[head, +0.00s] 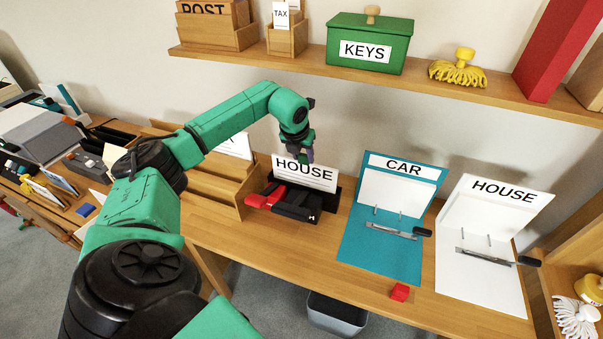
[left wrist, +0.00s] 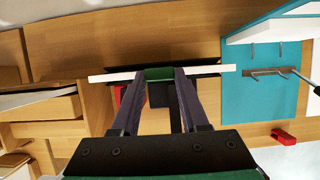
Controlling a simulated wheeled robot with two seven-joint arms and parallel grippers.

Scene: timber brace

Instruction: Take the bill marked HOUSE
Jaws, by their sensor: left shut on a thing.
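The bill marked HOUSE (head: 304,174) is a white sheet with black letters, standing upright at the back of the desk. My left gripper (head: 307,156) is over its top edge and shut on it. In the left wrist view the bill (left wrist: 108,76) is a thin white strip seen edge-on, between the fingertips of my left gripper (left wrist: 160,75). A black holder (head: 328,202) is at its lower edge; I cannot tell whether the bill still rests in it. A white open file marked HOUSE (head: 484,265) lies at the right. My right gripper is not in view.
A teal file marked CAR (head: 380,247) lies left of the white one. A red and black tool (head: 268,196) is in front of the bill. A small red block (head: 400,292) sits near the front edge. A shelf with a green KEYS box (head: 368,45) hangs above.

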